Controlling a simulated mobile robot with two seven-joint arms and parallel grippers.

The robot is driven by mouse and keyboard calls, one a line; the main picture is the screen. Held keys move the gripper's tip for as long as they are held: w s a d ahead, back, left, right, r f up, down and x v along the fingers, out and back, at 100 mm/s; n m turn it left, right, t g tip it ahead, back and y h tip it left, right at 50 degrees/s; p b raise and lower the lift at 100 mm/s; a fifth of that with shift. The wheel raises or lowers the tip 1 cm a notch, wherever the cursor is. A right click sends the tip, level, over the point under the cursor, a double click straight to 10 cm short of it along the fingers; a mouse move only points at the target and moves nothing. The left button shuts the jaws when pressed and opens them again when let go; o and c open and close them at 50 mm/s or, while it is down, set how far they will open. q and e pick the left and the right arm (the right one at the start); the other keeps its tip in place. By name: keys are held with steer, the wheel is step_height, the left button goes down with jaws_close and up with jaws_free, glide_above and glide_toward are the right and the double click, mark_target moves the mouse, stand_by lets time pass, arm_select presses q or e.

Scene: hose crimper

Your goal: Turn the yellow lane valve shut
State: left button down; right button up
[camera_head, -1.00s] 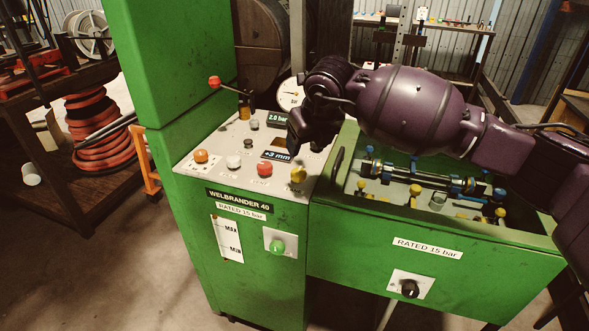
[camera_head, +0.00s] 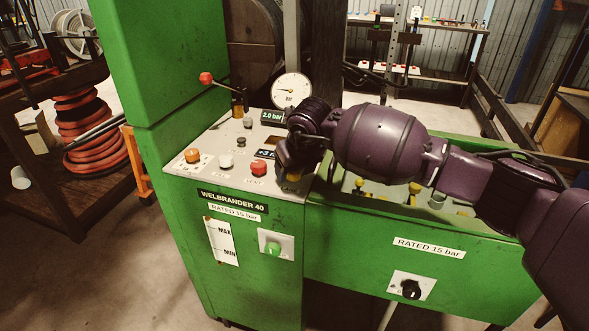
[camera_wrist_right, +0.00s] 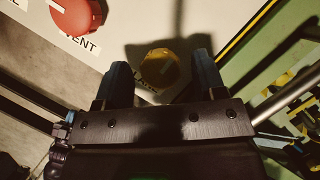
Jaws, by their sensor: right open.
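The yellow lane valve is a round yellow knob (camera_wrist_right: 160,67) on the pale panel top. In the right wrist view it sits between the two finger ends, with a label partly visible below it. In the head view only a bit of yellow (camera_head: 293,177) shows under my right gripper (camera_head: 288,172), at the panel's front right corner. My right gripper is open, pointing down at the knob, with one finger (camera_wrist_right: 161,75) on each side in the wrist view. I cannot tell whether the fingers touch it. My left gripper is out of view.
The red one is close to my gripper. A gauge (camera_head: 291,90) and a red-tipped lever (camera_head: 206,78) stand behind. The green tray (camera_head: 340,215) adjoins at right.

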steer(key=c, duration=0.9)
